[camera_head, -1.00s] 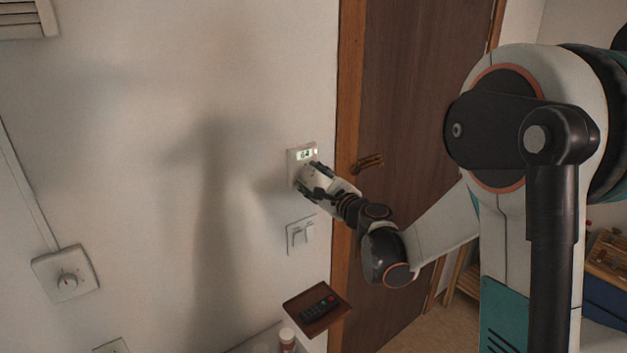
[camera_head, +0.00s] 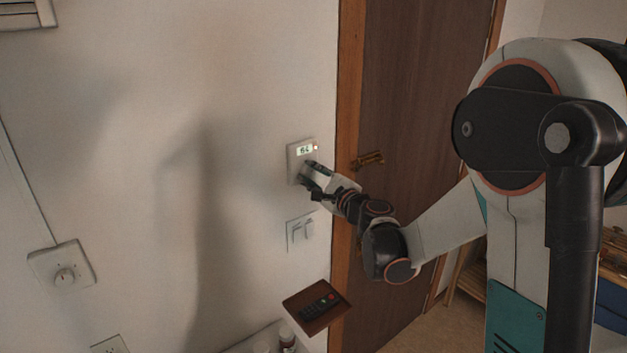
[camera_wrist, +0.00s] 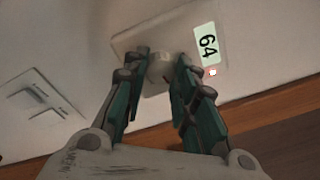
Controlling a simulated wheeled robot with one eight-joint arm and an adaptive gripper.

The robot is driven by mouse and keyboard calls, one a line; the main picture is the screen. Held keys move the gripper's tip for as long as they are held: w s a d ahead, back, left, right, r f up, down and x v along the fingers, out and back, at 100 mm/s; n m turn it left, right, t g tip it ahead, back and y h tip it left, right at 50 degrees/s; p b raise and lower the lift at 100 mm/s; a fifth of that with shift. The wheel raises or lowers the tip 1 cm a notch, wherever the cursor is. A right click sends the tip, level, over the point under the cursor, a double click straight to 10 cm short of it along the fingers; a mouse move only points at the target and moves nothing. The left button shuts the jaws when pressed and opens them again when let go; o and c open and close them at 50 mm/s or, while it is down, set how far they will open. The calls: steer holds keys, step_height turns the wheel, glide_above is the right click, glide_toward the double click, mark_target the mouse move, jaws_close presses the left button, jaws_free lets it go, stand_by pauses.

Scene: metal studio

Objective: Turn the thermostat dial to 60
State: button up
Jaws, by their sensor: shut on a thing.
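The thermostat is a pale square plate (camera_head: 297,153) on the wall left of the door. Its lit display (camera_wrist: 208,45) reads 64 in the wrist view, turned sideways, with a small red-white light beside it. The thermostat dial (camera_wrist: 160,70) is a pale knob, partly hidden between my fingers. My gripper (camera_wrist: 160,62) is shut on the dial, one green-and-black finger on each side. In the head view, my gripper (camera_head: 307,171) covers the lower part of the thermostat and hides the dial.
A light switch (camera_head: 301,233) is just below the thermostat. A wooden shelf (camera_head: 335,297) holds a remote (camera_head: 320,306). The door handle (camera_head: 368,160) is close to my wrist on the right.

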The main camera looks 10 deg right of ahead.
steer(key=n+b, duration=0.2)
steer(key=n, duration=0.1)
steer(key=shift+f, duration=0.15)
steer(key=shift+n+b, duration=0.8)
steer(key=shift+n, duration=1.2)
steer(key=o, duration=1.1)
steer(key=shift+c, duration=0.2)
steer(key=v, duration=1.2)
steer(key=shift+d, duration=0.15)
